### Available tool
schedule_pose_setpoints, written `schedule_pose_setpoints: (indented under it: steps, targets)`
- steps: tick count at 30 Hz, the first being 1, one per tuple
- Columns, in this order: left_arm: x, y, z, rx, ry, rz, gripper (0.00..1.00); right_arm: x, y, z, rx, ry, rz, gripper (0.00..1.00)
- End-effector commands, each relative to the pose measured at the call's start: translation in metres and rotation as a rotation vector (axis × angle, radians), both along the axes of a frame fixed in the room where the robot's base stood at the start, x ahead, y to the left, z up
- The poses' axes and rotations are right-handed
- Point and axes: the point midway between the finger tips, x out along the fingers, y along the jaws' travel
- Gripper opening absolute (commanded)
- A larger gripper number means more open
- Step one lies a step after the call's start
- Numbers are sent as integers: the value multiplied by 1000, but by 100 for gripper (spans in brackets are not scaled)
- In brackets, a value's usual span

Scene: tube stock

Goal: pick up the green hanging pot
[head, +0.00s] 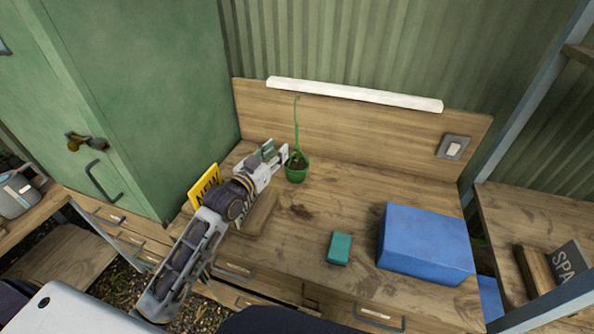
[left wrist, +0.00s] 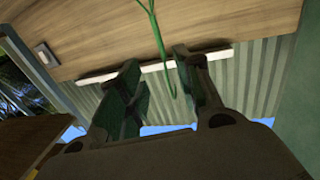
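The green hanging pot (head: 297,174) stands upright on the wooden workbench, towards the back, with soil in it and a tall thin green hanger rising to a hook. In the left wrist view the hanger (left wrist: 157,35) runs down from the top edge, and its hooked end shows between the fingers. My left gripper (head: 277,152) is just left of the pot in the head view. In the left wrist view my left gripper (left wrist: 163,90) is open, its fingers apart and nothing clasped. The pot's body is outside that view. My right gripper is not in view.
A blue box (head: 425,243) and a small teal box (head: 339,248) are on the bench at right and front. A yellow sign (head: 204,186) stands at left by the green cabinet (head: 150,100). A wooden backboard (head: 350,130) with a white strip (head: 355,95) rises behind the pot.

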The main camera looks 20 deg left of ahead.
Motion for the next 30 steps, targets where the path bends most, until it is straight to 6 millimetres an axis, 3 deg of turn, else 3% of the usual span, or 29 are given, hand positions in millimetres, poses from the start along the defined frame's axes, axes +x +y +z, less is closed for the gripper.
schedule_pose_setpoints:
  steps: [30]
  targets:
    - [75,-18,1,-1,-1,0,35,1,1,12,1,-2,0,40]
